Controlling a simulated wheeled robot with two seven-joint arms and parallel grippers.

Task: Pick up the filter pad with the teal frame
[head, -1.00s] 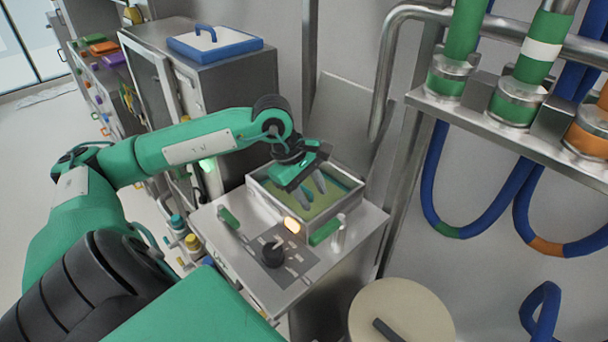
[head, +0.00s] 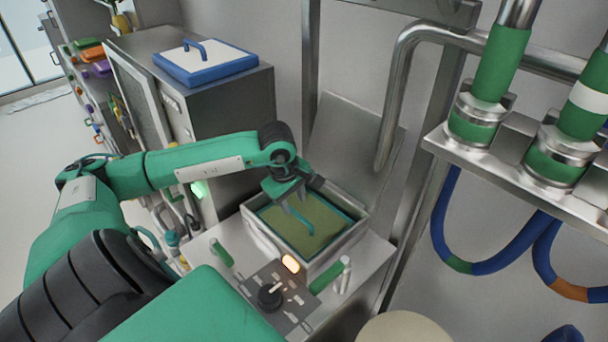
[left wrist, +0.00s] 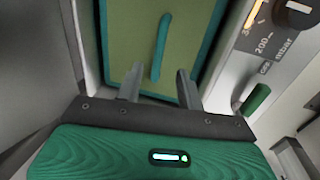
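The filter pad with the teal frame (head: 322,228) has a green-olive face and lies inside an open steel box. It also shows in the left wrist view (left wrist: 121,40), with its teal bar handle (left wrist: 161,47) standing out from the face. My left gripper (head: 292,208) is over the pad, pointing down at it. In the left wrist view the two grey fingers of my left gripper (left wrist: 160,82) are apart with nothing held. The near end of the handle appears between the fingertips. The remaining height above the handle is hard to judge. My right gripper is not in view.
A white pad with blue frame (head: 205,64) lies on a cabinet. Pipes and blue hoses (head: 445,215) are at right.

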